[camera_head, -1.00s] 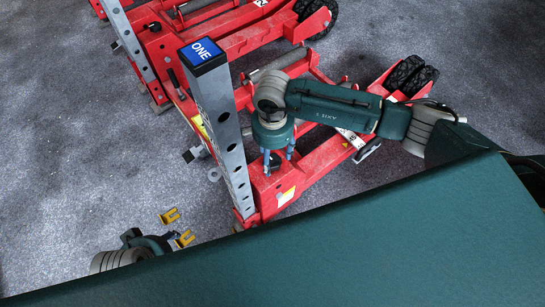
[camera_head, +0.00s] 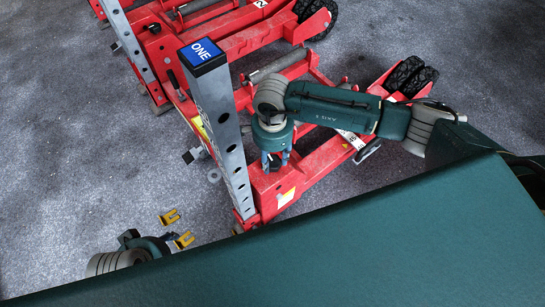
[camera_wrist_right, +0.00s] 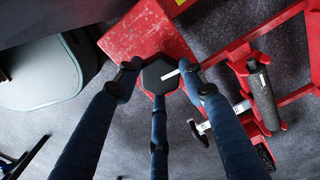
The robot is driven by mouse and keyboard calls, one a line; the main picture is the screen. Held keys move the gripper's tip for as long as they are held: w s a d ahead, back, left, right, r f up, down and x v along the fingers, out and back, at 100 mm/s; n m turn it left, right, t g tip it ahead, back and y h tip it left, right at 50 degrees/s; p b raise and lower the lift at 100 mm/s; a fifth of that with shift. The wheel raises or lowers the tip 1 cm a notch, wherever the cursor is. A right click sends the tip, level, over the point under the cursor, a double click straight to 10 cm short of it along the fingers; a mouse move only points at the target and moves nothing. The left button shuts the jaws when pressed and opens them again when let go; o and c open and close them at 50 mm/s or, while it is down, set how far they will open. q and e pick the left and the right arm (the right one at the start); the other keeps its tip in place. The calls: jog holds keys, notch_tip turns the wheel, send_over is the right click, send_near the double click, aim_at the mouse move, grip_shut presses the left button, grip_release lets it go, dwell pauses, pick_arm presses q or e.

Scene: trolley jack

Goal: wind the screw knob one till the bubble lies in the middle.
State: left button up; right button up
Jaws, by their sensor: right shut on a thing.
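The jack marked ONE has a grey perforated post (camera_head: 226,140) with a blue-topped label (camera_head: 201,52) and a red frame (camera_head: 318,160). The screw knob (camera_wrist_right: 160,76) is dark and six-sided with a white line on its face, above a red block (camera_wrist_right: 150,35). My right gripper (camera_head: 276,164) points down over the red base beside the post. In the wrist view its blue fingers (camera_wrist_right: 159,82) are shut around the knob. My left gripper (camera_head: 179,240) shows partly at lower left, apart from the jack; its jaw state is unclear. I cannot make out a bubble.
A second red jack (camera_head: 155,45) stands behind, close to the first. Black wheels (camera_head: 410,76) sit at the far end of the first jack's frame. The grey floor (camera_head: 70,170) at left is clear. My own teal body covers the lower right.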

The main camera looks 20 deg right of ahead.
aim_at(273, 161)
jog(key=shift+m, duration=0.8)
jog(key=o, duration=1.2)
jog(key=shift+r, duration=0.1)
notch_tip(273, 161, up, 12)
jog(key=shift+f, duration=0.1)
